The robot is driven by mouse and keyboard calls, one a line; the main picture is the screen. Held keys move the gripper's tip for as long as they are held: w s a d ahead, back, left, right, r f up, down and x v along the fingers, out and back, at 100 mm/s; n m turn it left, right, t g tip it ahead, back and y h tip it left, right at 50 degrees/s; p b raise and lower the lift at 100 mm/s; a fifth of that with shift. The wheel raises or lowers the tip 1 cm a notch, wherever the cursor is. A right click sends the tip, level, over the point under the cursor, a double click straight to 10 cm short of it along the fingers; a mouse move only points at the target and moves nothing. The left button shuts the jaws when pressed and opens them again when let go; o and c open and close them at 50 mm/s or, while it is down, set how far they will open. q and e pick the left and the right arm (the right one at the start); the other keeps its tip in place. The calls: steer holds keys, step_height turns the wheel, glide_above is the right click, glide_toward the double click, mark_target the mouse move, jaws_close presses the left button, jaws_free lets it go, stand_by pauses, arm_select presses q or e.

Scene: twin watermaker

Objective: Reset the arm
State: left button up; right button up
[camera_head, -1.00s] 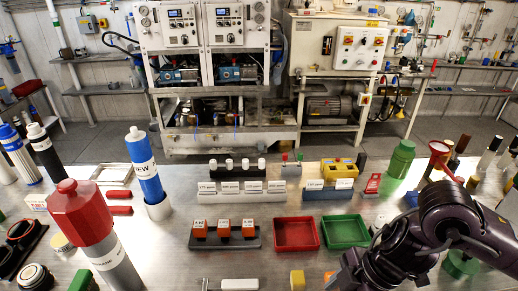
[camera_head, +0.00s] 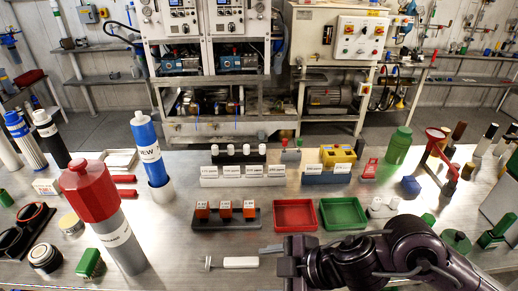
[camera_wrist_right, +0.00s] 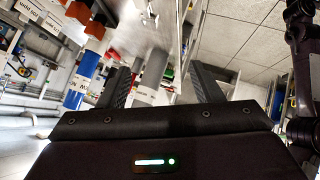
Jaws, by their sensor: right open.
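My right arm comes in from the lower right in the head view and lies low over the front of the bench. My right gripper (camera_head: 272,258) points left, beside the white-handled tool (camera_head: 238,262). In the right wrist view my right gripper (camera_wrist_right: 163,85) has its two black fingers spread apart, with nothing held between them. That view is tilted and shows a blue cylinder (camera_wrist_right: 82,85) beyond the fingers. My left gripper is in neither view.
Red tray (camera_head: 295,230) and green tray (camera_head: 342,229) stand just behind my right gripper. A rack of orange blocks (camera_head: 225,226) is left of them. A tall red-capped grey cylinder (camera_head: 120,245) stands at left. Bare bench lies between that cylinder and the tool.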

steer(key=w+a+r+m+t, duration=0.1)
steer(key=w+r+m+t, duration=0.2)
steer(key=w+m+t, duration=0.2)
steer(key=d+f+m+h, duration=0.2)
steer(key=d+m+h, duration=0.2)
steer(key=d+m, duration=0.2)
steer(key=s+d+f+m+g+h, duration=0.5)
steer(key=s+d+f+m+g, duration=0.1)
steer(key=s+d+f, duration=0.6)
step_height(320, 180, down, 30)
steer(key=s, duration=0.1)
steer(key=s+d+f+g, duration=0.1)
steer(key=s+d+f, duration=0.1)
steer(key=s+f, duration=0.6)
steer(key=s+d+f+g, duration=0.1)
steer(key=s+f, duration=0.8)
steer(key=s, duration=0.2)
steer(key=shift+d, duration=0.4)
